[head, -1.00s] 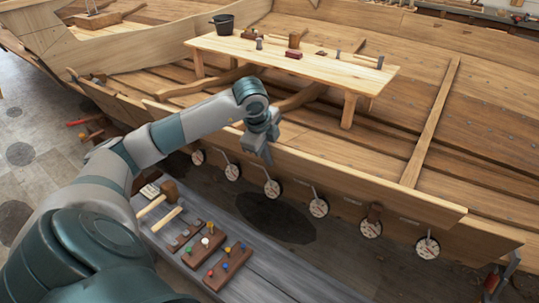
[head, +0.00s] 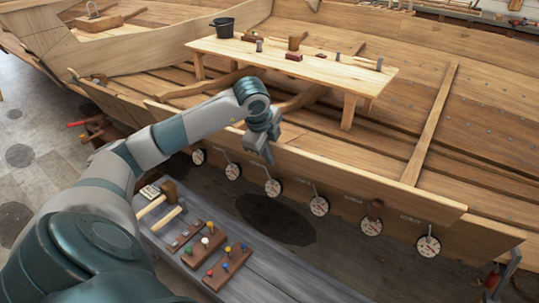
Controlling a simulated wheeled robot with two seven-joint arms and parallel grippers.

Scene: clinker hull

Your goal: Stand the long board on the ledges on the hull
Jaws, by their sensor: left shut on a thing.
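The long board (head: 350,184) is pale wood and runs along the near side of the hull (head: 480,130), slanting down to the right. My left gripper (head: 268,160) is at the board's upper edge, left of its middle, shut on it, with fingers pointing down. The gripper hides a short part of the board. Several round pale discs (head: 319,206) with short arms sit in a row along the board's lower side. I cannot make out whether the board's lower edge touches the ledges. My right gripper is out of view.
A grey bench (head: 270,279) in front holds a mallet (head: 168,190) and wooden blocks with coloured pegs (head: 229,267). A wooden table (head: 340,77) with a black bucket (head: 223,27) and tools stands inside the hull.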

